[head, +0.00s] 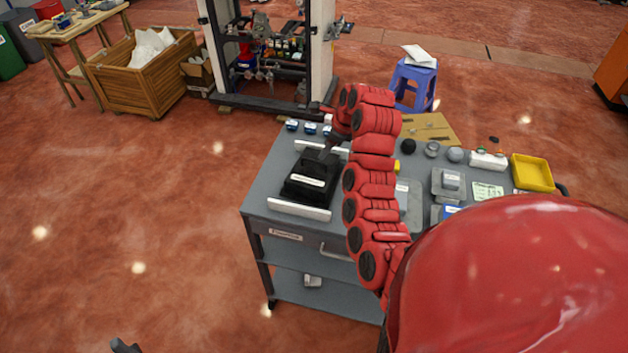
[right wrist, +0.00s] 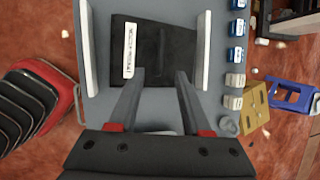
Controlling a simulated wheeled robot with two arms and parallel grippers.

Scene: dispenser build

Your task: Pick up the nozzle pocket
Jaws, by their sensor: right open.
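A black block with a white label (head: 308,181) sits between two white rails on the grey cart top. It also shows in the right wrist view (right wrist: 155,58). I cannot tell for sure which part is the nozzle pocket. My right gripper (head: 326,152) is over the far end of the block. In the right wrist view its two fingers (right wrist: 161,72) are apart and nothing is held between them. At the lower left edge of the head view a small dark tip (head: 124,346) shows, likely my left gripper; its jaws are not visible.
The cart (head: 262,205) carries small blue-topped parts (head: 310,128) at the back, grey parts, a white piece (head: 488,160) and a yellow tray (head: 532,173). My red arm hides the middle. A blue stool (head: 414,85) stands behind; floor at left is clear.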

